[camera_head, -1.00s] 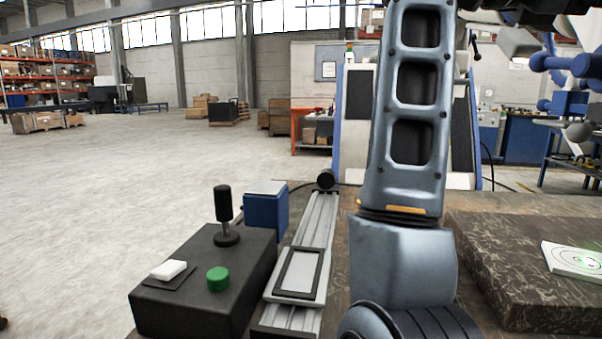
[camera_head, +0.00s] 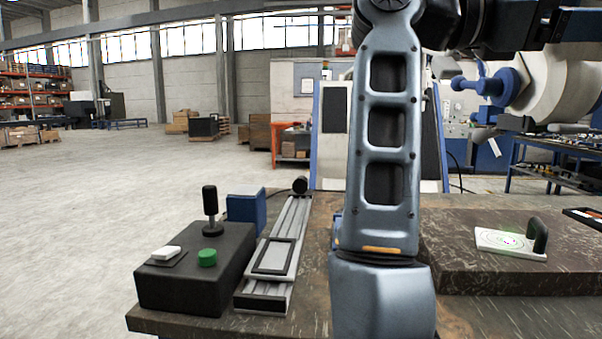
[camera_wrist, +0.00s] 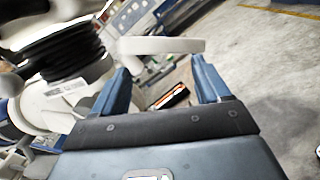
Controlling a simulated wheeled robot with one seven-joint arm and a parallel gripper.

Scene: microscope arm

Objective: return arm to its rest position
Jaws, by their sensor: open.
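My gripper (camera_wrist: 160,64) shows in the wrist view with its two blue-grey fingers spread apart and nothing between their pads. A white rounded bar (camera_wrist: 163,46) lies across the view just beyond the fingertips; I cannot tell whether it touches them. It may be part of the microscope arm, but this is unclear. A white body with black ribbed rings (camera_wrist: 60,50) is at the left of the wrist view. In the head view a large white and blue jointed body (camera_head: 550,88) stands at the right. My gripper is outside the head view.
A dark stone slab (camera_head: 480,262) bears a white plate (camera_head: 505,242) and a black upright piece (camera_head: 538,233). A black control box (camera_head: 195,275) with a joystick and green button stands left, beside a metal rail (camera_head: 275,245). Open floor (camera_head: 90,200) lies further left.

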